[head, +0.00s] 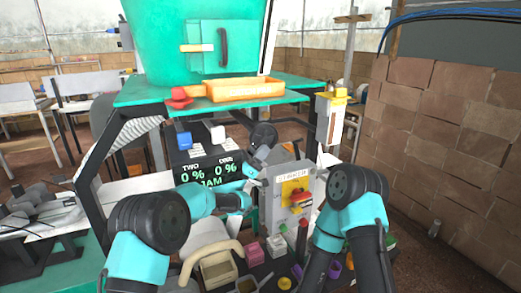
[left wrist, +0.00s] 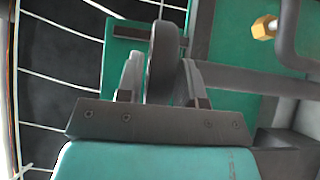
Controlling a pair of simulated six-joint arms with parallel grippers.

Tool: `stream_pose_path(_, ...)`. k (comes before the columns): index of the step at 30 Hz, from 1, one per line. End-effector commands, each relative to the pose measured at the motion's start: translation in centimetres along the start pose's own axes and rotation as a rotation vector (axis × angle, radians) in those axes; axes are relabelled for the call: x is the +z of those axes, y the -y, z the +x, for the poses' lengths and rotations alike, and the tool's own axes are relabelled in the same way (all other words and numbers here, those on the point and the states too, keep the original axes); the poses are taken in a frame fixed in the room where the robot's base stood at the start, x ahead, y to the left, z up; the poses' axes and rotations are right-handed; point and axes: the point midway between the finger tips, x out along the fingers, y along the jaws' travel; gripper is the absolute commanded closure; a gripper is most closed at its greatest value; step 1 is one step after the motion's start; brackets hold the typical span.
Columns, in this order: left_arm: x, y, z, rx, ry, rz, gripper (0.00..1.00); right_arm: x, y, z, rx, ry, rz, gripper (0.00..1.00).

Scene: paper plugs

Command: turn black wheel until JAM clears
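The black wheel (head: 264,133) stands below the green shelf, beside the dark display. The display (head: 207,172) reads two 0 % values with JAM lit in green under them. My left gripper (head: 258,154) reaches up to the wheel from below. In the left wrist view the wheel's dark rim (left wrist: 162,62) lies between the two grey fingers of my left gripper (left wrist: 161,75), which look closed on it from both sides. The rest of the wheel is out of that view. My right arm shows at the right in the head view, but its gripper does not.
A grey control box (head: 273,200) with a red and yellow switch (head: 300,198) stands right of the left forearm. A green shelf (head: 150,92) holds an orange tray (head: 245,96) above. Several small coloured blocks lie in front. A brick wall (head: 450,130) bounds the right.

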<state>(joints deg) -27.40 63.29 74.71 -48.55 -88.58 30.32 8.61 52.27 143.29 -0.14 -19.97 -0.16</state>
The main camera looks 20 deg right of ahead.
Motion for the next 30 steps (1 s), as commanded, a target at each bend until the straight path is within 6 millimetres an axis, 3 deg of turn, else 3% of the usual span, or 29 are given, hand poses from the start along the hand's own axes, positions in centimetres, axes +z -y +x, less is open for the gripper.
stream_pose_path(8,-0.02,0.03,0.12,-0.001,0.000,0.000,0.66,0.00,0.00,0.00,0.000,0.000,0.000,1.00)
stream_pose_path(19,-0.03,0.03,0.09,-0.001,0.000,0.000,1.00,0.00,0.00,0.00,0.000,0.000,0.000,1.00)
stream_pose_path(30,0.58,0.05,0.41,-0.001,-0.139,-0.001,1.00,0.00,0.00,0.00,0.000,0.000,0.000,1.00)
